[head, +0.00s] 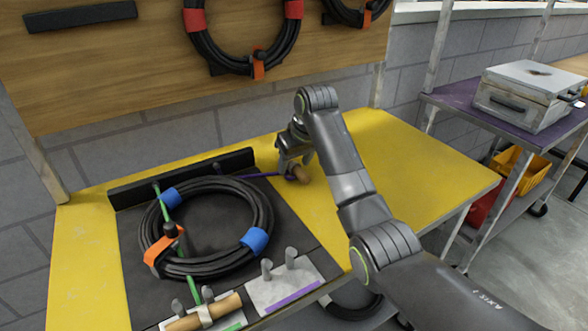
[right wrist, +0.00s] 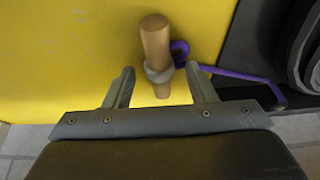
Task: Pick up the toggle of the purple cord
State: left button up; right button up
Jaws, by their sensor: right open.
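The purple cord's toggle is a short wooden peg (head: 301,175) with a grey band, lying on the yellow table right of the black mat. In the right wrist view the toggle (right wrist: 155,42) points away from the gripper, its grey-banded end close to the gap between the fingers. The purple cord (head: 262,175) runs from it left to the black bar; it also shows in the right wrist view (right wrist: 235,74). My right gripper (head: 294,165) is open, its fingers (right wrist: 156,85) on either side of the toggle's near end, not closed on it. My left gripper is not in view.
A coiled black cable (head: 266,210) with blue bands and an orange strap lies on the black mat (head: 290,229). A green cord (head: 164,205) crosses it to another wooden toggle (head: 204,313) at the front. Grey pegs (head: 291,258) stand nearby. The table's right side (head: 420,165) is clear.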

aim_at(296, 165)
jog(key=shift+f, duration=0.1)
jog(key=c, duration=1.1)
jog(key=shift+r+p, duration=1.5)
jog(key=shift+r, duration=4.4)
